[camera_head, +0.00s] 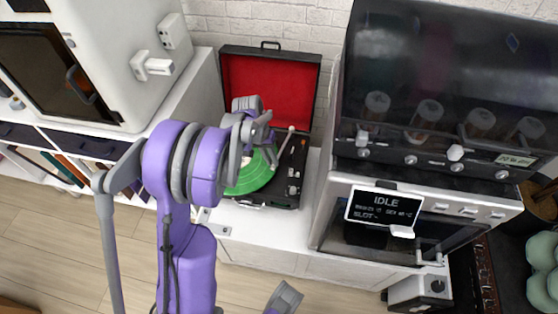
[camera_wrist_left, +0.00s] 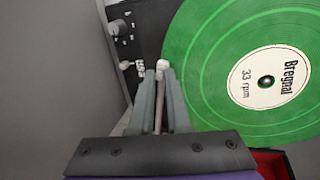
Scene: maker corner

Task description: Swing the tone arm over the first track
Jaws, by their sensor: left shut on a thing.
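The record player (camera_head: 268,85) stands open on a white cabinet, its red-lined lid up at the back. A green record (camera_head: 252,172) lies on it; the wrist view shows its white label (camera_wrist_left: 272,77). The tone arm (camera_head: 283,142) rises to a pale end at the right of the record. My left gripper (camera_head: 262,128) is over the player. In the wrist view its fingers (camera_wrist_left: 160,85) are shut on the tone arm (camera_wrist_left: 159,105), with the arm's white end (camera_wrist_left: 162,65) beside the record's outer edge. I cannot tell its height above the record.
A black-and-steel machine (camera_head: 420,180) with an IDLE screen (camera_head: 385,207) stands close on the right. A white cabinet-like machine (camera_head: 115,60) stands on the left. The player's knobs (camera_wrist_left: 118,27) are next to the fingers.

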